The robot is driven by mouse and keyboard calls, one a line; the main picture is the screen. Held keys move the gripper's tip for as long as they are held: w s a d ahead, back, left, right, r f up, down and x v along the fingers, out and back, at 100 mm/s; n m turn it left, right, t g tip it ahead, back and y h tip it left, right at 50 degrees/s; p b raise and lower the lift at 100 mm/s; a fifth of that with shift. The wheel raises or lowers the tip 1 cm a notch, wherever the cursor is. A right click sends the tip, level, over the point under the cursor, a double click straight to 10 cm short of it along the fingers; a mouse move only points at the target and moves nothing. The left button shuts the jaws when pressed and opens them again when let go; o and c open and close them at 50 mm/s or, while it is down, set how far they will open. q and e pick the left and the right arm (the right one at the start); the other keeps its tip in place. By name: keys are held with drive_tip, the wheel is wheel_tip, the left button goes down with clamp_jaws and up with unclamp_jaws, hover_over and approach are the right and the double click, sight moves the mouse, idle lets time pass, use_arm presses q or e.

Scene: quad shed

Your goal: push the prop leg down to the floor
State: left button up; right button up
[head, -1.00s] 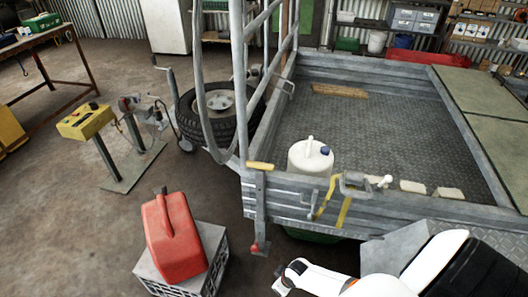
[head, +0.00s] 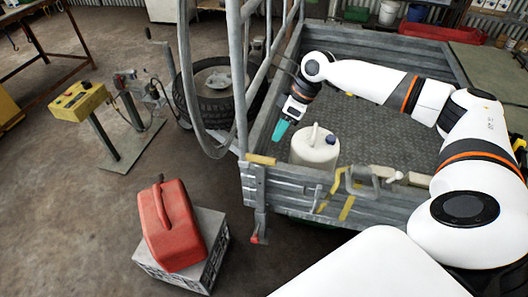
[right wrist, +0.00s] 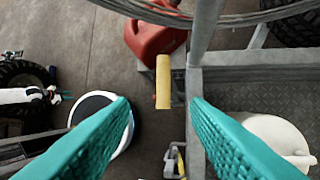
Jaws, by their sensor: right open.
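The prop leg (head: 261,222) hangs at the near left corner of the grey trailer (head: 285,182), with a yellow handle (head: 260,160) at its top and a red piece (head: 255,239) near its lower end. My right gripper (head: 281,134), with teal fingers, is above the trailer corner, beyond the handle in the head view. In the right wrist view it is open and empty, and the handle (right wrist: 163,82) shows between the fingers, apart from both. What seems to be my left gripper (right wrist: 62,97) is small at the left of that view; its fingers are unclear.
A white jug (head: 315,148) stands in the trailer close to my right gripper. A red can (head: 171,224) sits on a grey crate (head: 205,262) left of the leg. Upright grey rails (head: 241,75) and a spare wheel (head: 213,105) are beside the corner. Floor between crate and trailer is clear.

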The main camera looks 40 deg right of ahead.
sight(262, 157)
drive_tip(key=x, duration=1.1)
drive_tip(key=shift+w+f+p, duration=0.2)
drive_tip(key=shift+f+p, duration=0.05)
drive_tip(key=shift+p, duration=0.1)
clamp_jaws()
